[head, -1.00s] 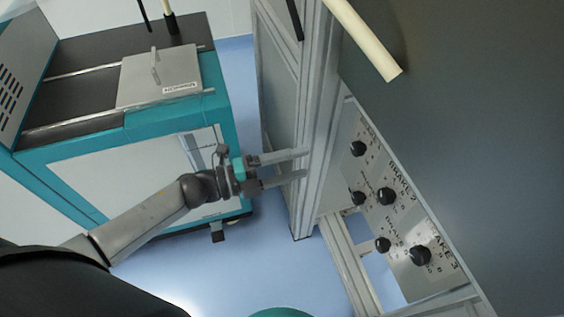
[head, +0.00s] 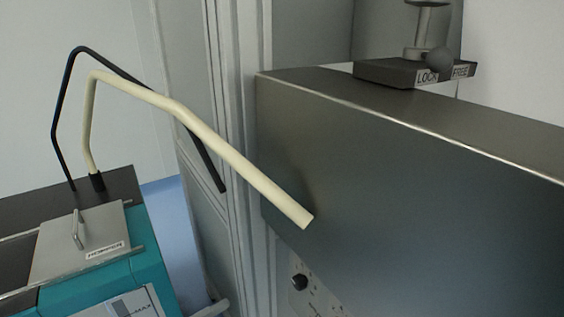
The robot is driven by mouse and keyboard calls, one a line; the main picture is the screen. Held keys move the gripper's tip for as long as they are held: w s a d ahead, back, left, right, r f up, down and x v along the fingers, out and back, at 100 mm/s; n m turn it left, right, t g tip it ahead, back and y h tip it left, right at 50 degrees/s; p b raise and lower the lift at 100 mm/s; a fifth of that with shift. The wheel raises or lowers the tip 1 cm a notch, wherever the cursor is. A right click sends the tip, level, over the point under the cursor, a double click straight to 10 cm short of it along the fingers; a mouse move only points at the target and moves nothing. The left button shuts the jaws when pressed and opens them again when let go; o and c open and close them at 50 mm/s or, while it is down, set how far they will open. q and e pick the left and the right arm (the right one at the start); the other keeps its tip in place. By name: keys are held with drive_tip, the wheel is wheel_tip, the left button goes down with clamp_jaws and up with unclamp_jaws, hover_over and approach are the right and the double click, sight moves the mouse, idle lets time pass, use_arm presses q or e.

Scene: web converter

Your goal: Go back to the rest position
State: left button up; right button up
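Only what looks like a fingertip of my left gripper (head: 215,308) shows at the bottom edge of the head view, between the teal machine and the grey metal frame. The rest of it is cut off, so its opening cannot be seen. No object shows at that tip. My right gripper is not in view.
The teal machine (head: 150,262) with a metal lid plate (head: 85,240) stands at the lower left. A cream hose (head: 235,160) and a black hose (head: 62,120) arch above it. A large grey metal cabinet (head: 420,190) fills the right, with a LOCK/FREE block (head: 385,72) on top.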

use_arm(q)
drive_tip(key=s+a+f+n+y+p, duration=0.1)
drive_tip(key=s+a+f+n+y, duration=0.1)
drive_tip(key=a+f+n+y, duration=0.3)
drive_tip(key=s+a+f+n+y+p, duration=0.15)
drive_tip(key=f+n, duration=0.25)
drive_tip(key=f, duration=0.4)
drive_tip(key=s+a+f+n+y, duration=0.1)
drive_tip(key=a+f+n+y, duration=0.3)
drive_tip(key=f+n, duration=0.15)
drive_tip(key=s+f+n+g+y, duration=0.1)
drive_tip(key=s+f+n+g, duration=0.1)
drive_tip(key=s+f, duration=0.3)
drive_tip(key=s+f+n+g+y+p, duration=0.1)
drive_tip(key=s+f+n+g, duration=0.2)
drive_tip(key=s, duration=0.8)
drive_tip(key=s+d+f+n+g+y+p, duration=0.1)
drive_tip(key=s+f+n+g, duration=0.2)
drive_tip(key=s+f, duration=0.3)
drive_tip(key=shift+s+f+g, duration=0.3)
drive_tip(key=shift+s+g, duration=0.5)
drive_tip(key=shift+s, duration=0.3)
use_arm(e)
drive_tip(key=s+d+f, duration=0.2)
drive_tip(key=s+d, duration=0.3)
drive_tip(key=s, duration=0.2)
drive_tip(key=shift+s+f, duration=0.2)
use_arm(q)
drive_tip(key=shift+d+n, duration=0.1)
drive_tip(key=shift+n, duration=0.15)
